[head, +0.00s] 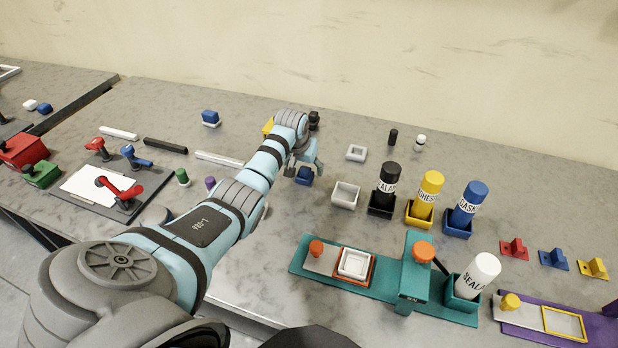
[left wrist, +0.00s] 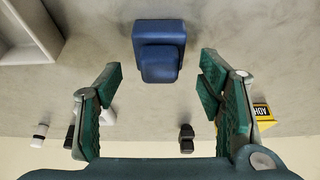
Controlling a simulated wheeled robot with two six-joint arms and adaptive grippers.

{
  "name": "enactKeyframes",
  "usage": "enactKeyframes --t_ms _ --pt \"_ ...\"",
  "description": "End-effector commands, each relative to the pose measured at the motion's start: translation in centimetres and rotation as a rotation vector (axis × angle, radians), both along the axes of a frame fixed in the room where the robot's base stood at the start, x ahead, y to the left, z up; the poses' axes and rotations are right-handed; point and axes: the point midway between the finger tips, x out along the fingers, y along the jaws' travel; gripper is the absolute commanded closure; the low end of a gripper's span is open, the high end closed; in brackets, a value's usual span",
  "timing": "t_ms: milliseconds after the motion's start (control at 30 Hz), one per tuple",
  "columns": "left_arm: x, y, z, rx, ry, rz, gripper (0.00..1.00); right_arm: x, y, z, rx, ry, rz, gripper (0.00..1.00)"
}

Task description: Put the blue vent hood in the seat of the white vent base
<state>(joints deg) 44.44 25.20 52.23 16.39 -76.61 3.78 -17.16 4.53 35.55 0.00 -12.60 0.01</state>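A blue vent hood (head: 304,178) sits on the grey table, just below my left gripper (head: 306,167) in the head view. In the left wrist view the hood (left wrist: 158,45) shows as a dark blue block with a smaller raised part. The green-padded fingers of my left gripper (left wrist: 160,75) are spread wide, with the hood centred beyond their tips and nothing held. A white square open vent base (head: 346,194) stands just right of the hood. Its pale wall also shows at the upper left of the left wrist view (left wrist: 48,22). My right gripper is not in view.
Another white base (head: 355,263) sits in a teal fixture (head: 330,280); a smaller pale square (head: 356,153) lies behind. Black, yellow and blue bottles (head: 432,186) stand in holders to the right.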

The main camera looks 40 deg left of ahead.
Motion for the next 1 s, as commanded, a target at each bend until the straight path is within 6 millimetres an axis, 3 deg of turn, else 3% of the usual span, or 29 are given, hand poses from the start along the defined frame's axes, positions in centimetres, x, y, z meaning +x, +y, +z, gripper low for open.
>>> enactKeyframes --t_ms 33,300,367,667,867,1000 --pt "0.0 0.0 0.0 0.000 0.000 0.000 0.46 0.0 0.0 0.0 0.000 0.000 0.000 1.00" --pt "0.1 -0.2 0.1 -0.001 0.000 -0.003 0.90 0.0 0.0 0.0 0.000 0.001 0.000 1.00" --pt "0.1 -0.2 0.1 -0.001 0.000 -0.003 0.94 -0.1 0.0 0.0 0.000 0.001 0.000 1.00" --pt "0.2 -0.2 1.0 -0.001 -0.001 -0.003 0.94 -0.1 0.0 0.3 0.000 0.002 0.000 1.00" --pt "0.3 -0.2 5.4 0.000 -0.006 -0.004 0.94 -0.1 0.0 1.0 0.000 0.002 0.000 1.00" --pt "0.3 -0.1 10.9 0.000 -0.007 -0.003 0.94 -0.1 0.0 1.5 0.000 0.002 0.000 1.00"
